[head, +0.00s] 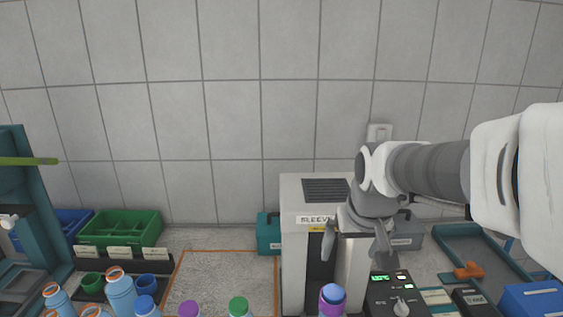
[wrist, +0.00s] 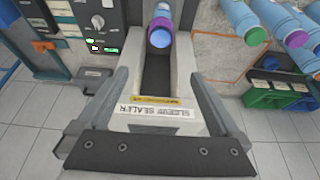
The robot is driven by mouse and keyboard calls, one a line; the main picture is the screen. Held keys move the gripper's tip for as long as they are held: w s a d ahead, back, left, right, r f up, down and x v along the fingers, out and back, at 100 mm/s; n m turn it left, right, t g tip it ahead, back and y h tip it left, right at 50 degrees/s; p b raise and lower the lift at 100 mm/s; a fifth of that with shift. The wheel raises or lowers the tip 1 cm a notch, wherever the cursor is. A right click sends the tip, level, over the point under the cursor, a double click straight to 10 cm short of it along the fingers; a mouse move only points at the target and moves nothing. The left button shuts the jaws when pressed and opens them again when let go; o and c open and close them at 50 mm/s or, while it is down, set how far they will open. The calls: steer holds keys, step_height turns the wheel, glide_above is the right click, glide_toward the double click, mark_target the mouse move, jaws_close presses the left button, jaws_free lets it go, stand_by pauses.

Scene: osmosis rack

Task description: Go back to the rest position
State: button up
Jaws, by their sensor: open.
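My gripper (head: 357,245) is in front of the white sleeve sealer (head: 292,245), raised near its top, with its fingers apart and nothing between them. In the wrist view my gripper (wrist: 150,80) has its two grey fingers spread wide, and the sleeve sealer (wrist: 150,112) with its label shows below and between them. A blue-capped tube with a purple sleeve (head: 332,300) stands at the front of the sealer, apart from the fingers. The tube also shows in the wrist view (wrist: 160,30). My arm reaches in from the right.
A control box (head: 385,288) with lit displays stands right of the sealer. An orange-outlined area (head: 225,275) is largely clear. A blue tray (head: 470,245) lies at right.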

steer(key=s+r+t, duration=0.1)
steer(key=s, duration=1.4)
steer(key=shift+s+r, duration=0.35)
steer(key=shift+s, duration=0.05)
